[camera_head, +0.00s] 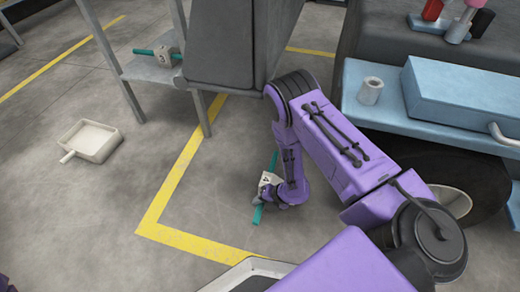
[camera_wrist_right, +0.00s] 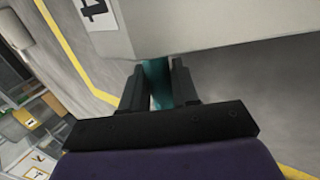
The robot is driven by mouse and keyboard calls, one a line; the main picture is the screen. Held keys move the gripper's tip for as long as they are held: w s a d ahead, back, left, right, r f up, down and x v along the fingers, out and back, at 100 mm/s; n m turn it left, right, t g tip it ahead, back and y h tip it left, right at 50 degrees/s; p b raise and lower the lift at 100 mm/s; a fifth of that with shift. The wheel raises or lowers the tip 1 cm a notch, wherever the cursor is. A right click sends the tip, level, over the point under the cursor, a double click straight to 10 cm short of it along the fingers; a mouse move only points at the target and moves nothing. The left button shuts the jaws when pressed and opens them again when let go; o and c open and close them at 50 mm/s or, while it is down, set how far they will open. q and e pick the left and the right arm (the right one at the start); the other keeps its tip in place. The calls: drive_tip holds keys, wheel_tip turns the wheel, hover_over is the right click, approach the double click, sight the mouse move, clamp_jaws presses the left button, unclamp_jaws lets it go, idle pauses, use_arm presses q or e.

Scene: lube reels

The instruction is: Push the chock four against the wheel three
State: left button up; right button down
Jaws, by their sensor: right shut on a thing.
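A pale chock (camera_head: 268,180) with a teal bar is low over or on the floor inside the yellow line; I cannot tell whether it touches the floor. My right gripper (camera_head: 270,194) is shut on its teal bar. In the right wrist view the teal bar (camera_wrist_right: 157,80) is between the two dark fingers, and the pale block (camera_wrist_right: 220,22) with a black "4" mark fills the top. A dark wheel (camera_head: 488,184) shows under the blue cart at the right, partly hidden by my right arm; no number is readable on it. My left gripper is not in view.
A similar chock (camera_head: 159,56) with a teal bar lies on a grey shelf (camera_head: 152,72). A white pan (camera_head: 92,141) lies on the floor at left. The blue cart (camera_head: 385,112) holds a cup (camera_head: 371,91) and a blue box (camera_head: 465,95). The floor around the held chock is clear.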

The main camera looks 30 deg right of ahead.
drive_tip(key=shift+f, duration=0.3)
drive_tip(key=shift+s+d+r, duration=0.1)
drive_tip(key=shift+s+d, duration=0.15)
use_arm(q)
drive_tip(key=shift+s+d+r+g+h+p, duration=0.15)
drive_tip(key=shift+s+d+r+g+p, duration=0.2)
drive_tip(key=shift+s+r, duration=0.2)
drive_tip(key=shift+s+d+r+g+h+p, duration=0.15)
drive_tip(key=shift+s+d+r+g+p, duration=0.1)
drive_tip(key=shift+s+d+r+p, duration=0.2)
use_arm(e)
drive_tip(key=shift+s+d, duration=1.05)
drive_tip(key=shift+s, duration=0.25)
drive_tip(key=shift+s+d, duration=1.05)
drive_tip(key=shift+s, duration=0.2)
drive_tip(key=c, duration=0.8)
unclamp_jaws()
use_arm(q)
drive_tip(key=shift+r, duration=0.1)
